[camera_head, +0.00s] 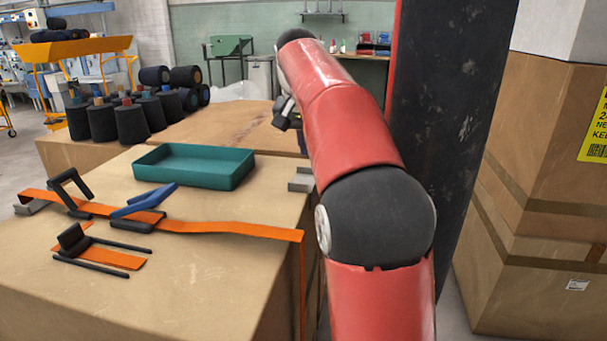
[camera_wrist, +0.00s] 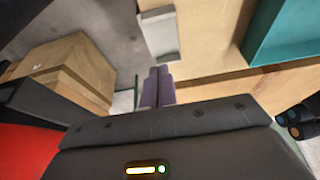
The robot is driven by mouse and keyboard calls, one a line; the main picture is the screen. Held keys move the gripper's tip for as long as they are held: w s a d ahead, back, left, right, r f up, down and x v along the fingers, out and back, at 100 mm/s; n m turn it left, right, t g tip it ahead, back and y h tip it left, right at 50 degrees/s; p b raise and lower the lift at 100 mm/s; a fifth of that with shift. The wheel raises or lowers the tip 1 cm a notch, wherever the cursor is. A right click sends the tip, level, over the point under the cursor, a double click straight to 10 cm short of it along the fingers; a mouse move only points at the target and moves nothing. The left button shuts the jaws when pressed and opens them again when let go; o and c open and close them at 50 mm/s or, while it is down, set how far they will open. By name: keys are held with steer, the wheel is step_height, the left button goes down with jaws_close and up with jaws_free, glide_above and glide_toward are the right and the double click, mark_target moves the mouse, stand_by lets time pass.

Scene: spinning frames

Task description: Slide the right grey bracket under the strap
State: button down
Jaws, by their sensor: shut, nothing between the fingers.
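The right grey bracket (camera_head: 300,180) sits at the right edge of the cardboard box top, partly hidden by my arm. It also shows in the wrist view (camera_wrist: 159,36), just beyond my fingertips. The orange strap (camera_head: 205,227) runs across the box top in front of the bracket and hangs over the right edge; the bracket is apart from it. My gripper (camera_head: 285,120) is behind the bracket, mostly hidden by my arm in the head view. In the wrist view its fingers (camera_wrist: 158,72) are together and empty; I cannot tell whether they touch the bracket.
A teal tray (camera_head: 194,185) lies left of the bracket. A blue lever buckle (camera_head: 145,200) and a black buckle (camera_head: 70,190) are on the strap. Another grey bracket (camera_head: 32,207) is at the far left. A dark post (camera_head: 455,110) and stacked cartons (camera_head: 545,200) stand at right.

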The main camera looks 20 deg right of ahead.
mark_target(308, 178)
steer(key=b+x, duration=0.1)
steer(key=x, duration=0.6)
steer(key=shift+s+a+f, duration=0.1)
steer(key=shift+f, duration=0.05)
steer(key=shift+s+a+r, duration=0.15)
steer(key=shift+s+a, duration=0.25)
steer(key=shift+s, duration=0.2)
steer(key=shift+s+a+r, duration=0.1)
steer(key=shift+s+a, duration=0.3)
steer(key=shift+s, duration=0.15)
steer(key=shift+s+a, duration=0.3)
steer(key=shift+s, duration=0.15)
steer(key=s+a+b, duration=0.1)
steer(key=s+a, duration=0.3)
steer(key=s, duration=0.2)
steer(key=s+a+b, duration=0.2)
steer(key=s+a, duration=0.2)
steer(key=s, duration=0.2)
steer(key=s+a+b, duration=0.2)
steer(key=s+a, duration=0.2)
steer(key=s, duration=0.3)
steer(key=shift+a, duration=0.3)
steer(key=shift+w, duration=0.1)
